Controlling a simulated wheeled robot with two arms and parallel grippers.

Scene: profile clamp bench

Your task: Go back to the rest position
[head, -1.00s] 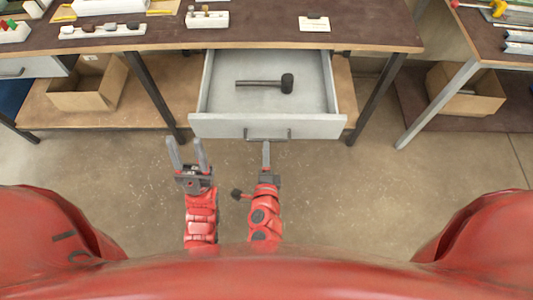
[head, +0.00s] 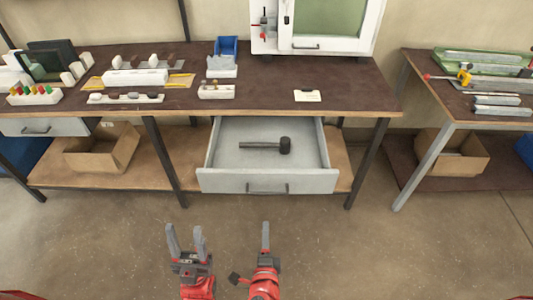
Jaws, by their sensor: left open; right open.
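My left gripper (head: 186,243) is open and empty, its two grey fingers pointing up in the picture over the floor in front of the bench. My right gripper (head: 265,238) is just right of it, seen edge-on so its fingers overlap; nothing shows in it. Both are apart from the drawer (head: 222,181), which stands pulled out under the bench top. A black mallet (head: 268,147) lies in the drawer with its head to the right. The drawer handle (head: 266,188) is clear of both grippers.
The dark bench top (head: 265,86) holds a blue bin (head: 226,46), white holders and a white cabinet (head: 325,25). A second table (head: 430,88) stands at right. Cardboard boxes (head: 104,150) sit on the lower shelves. The floor (head: 370,250) in front is open.

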